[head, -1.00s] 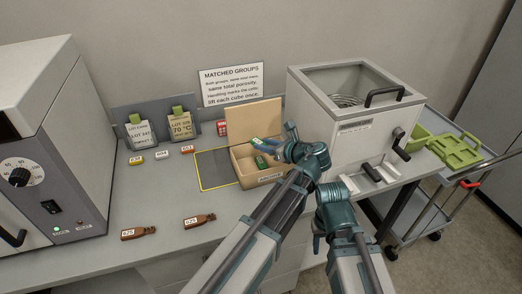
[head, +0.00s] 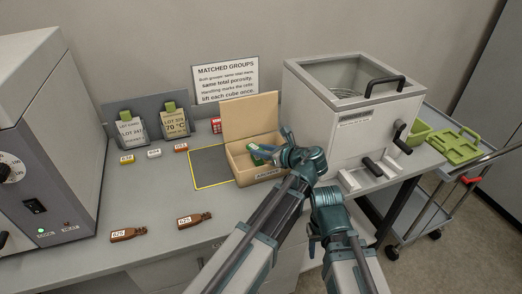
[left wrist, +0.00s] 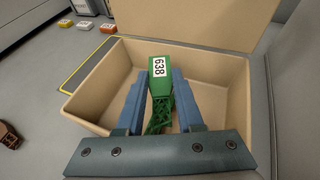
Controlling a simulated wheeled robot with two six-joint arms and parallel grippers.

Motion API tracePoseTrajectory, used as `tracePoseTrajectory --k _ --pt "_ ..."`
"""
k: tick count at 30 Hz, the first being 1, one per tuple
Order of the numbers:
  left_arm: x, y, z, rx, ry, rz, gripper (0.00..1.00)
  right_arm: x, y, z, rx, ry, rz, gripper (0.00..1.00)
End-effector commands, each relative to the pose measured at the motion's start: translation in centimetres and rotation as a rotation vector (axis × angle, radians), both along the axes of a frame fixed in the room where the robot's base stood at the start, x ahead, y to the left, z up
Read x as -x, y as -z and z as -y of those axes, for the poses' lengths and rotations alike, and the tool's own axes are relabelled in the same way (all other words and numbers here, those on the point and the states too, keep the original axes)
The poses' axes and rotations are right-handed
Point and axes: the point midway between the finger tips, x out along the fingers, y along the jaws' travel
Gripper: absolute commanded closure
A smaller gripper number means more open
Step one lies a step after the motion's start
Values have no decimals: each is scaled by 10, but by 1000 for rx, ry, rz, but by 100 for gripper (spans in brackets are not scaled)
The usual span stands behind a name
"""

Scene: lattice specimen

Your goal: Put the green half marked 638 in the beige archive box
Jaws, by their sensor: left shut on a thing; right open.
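The beige archive box (head: 240,176) stands open on the bench, its lid raised at the back. My left gripper (head: 268,152) is over the box and shut on the green half marked 638 (left wrist: 160,75). In the left wrist view the blue fingers (left wrist: 160,98) clasp its sides, with the white 638 label facing the camera. The half is within the box's outline, and the box floor around it looks bare. Whether it touches the floor I cannot tell. My right gripper (head: 313,242) is open, low in front of the bench, partly hidden by its arm.
Brown pieces marked 626 (head: 122,234) and 625 (head: 190,220) lie at the front left. Small yellow, white and orange labelled blocks lie before two lot cards. A yellow-outlined dark mat (head: 211,168) adjoins the box. A grey lidded machine (head: 350,125) stands right.

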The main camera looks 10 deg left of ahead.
Motion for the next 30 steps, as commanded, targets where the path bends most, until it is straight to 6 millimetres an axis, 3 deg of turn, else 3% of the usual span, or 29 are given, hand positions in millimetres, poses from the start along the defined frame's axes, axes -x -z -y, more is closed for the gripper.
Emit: tracePoseTrajectory --k 3,4,8,20,30 --pt "0 0 0 0 0 0 100 0 0 0 0 0 0 50" --pt "0 0 0 0 0 0 59 0 1 0 0 0 0 50" --pt "0 0 0 0 0 0 35 0 0 0 0 0 0 50" --pt "0 -1 0 0 0 0 34 0 -1 0 0 0 0 50" --pt "3 -18 0 0 -1 0 34 0 -18 0 0 0 0 50"
